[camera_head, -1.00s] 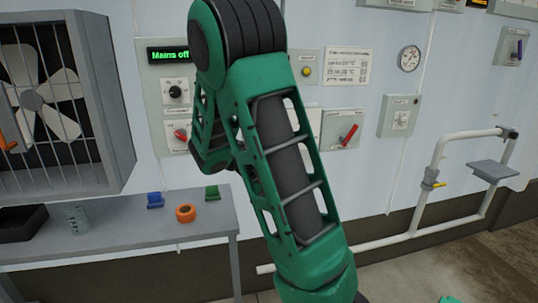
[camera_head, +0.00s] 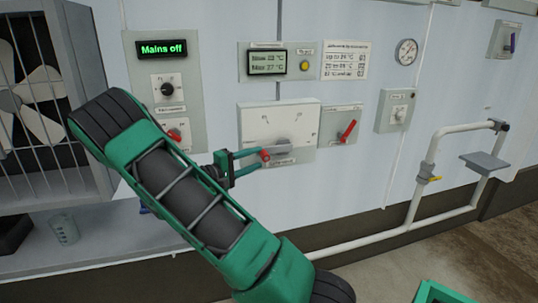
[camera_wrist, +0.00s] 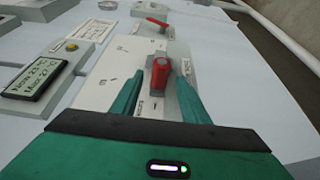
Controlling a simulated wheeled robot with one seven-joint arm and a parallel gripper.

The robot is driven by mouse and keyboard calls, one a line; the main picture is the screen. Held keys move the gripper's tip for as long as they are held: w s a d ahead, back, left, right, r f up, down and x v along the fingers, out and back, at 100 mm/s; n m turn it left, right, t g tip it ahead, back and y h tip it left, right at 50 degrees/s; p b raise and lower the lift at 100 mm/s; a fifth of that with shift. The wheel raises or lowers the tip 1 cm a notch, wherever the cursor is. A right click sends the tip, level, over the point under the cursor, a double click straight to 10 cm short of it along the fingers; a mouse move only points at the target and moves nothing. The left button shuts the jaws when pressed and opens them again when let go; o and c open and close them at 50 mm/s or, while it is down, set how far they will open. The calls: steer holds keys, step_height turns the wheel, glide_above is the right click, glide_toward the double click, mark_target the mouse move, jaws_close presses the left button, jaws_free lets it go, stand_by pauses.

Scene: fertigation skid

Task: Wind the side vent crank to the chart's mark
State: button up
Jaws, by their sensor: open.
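The crank panel is a white plate (camera_head: 255,118) with printed marks on the wall, with a grey crank (camera_head: 283,147) that has a red knob (camera_head: 264,155) at its left end. In the wrist view the red knob (camera_wrist: 160,73) stands between my two green fingers. My gripper (camera_head: 256,161) is open at the knob, a finger on each side; I cannot tell whether either touches it. The chart (camera_head: 345,60) is a white printed sheet up and right of the panel, its small lines hard to read. A display (camera_head: 268,62) left of it shows Now and Max temperatures.
A separate panel with a red lever (camera_head: 347,131) is just right of the crank plate. A "Mains off" display (camera_head: 162,49) and a dial (camera_head: 167,89) are to the left. White pipework (camera_head: 420,190) stands at right. A caged fan (camera_head: 35,110) is at far left.

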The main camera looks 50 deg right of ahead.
mark_target(272, 152)
steer(key=d, duration=0.2)
steer(key=s+d, duration=0.1)
steer(key=d, duration=0.5)
steer(key=shift+s+d, duration=0.2)
steer(key=shift+s, duration=0.05)
steer(key=shift+a, duration=0.1)
jaws_close()
